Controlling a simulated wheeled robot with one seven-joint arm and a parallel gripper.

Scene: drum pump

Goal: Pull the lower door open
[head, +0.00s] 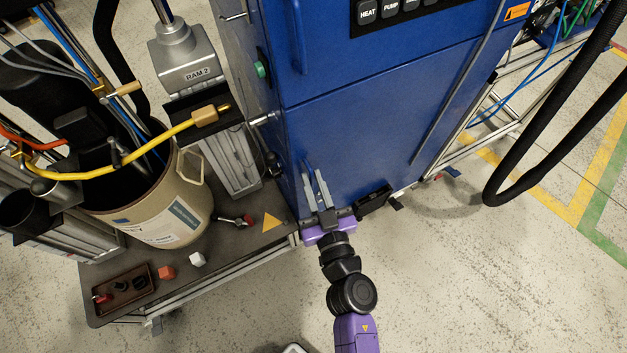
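The lower door (375,120) is the large blue panel of the cabinet, below a seam under the upper door (330,60). It looks closed, flush with the cabinet front. My gripper (312,172) is in front of the door's lower left part, its two grey fingers pointing up in the picture. The fingers are apart, with blue showing between them, and nothing visible is held. I cannot tell whether they touch the door. No handle on the lower door is clearly visible; the gripper may hide one.
A blue vertical handle (298,36) is on the upper door, near a labelled button panel (405,8). At left, a dark cart (230,250) carries a beige drum (165,205), hoses and small parts. A black hose (500,180) hangs at right. The floor at lower right is clear.

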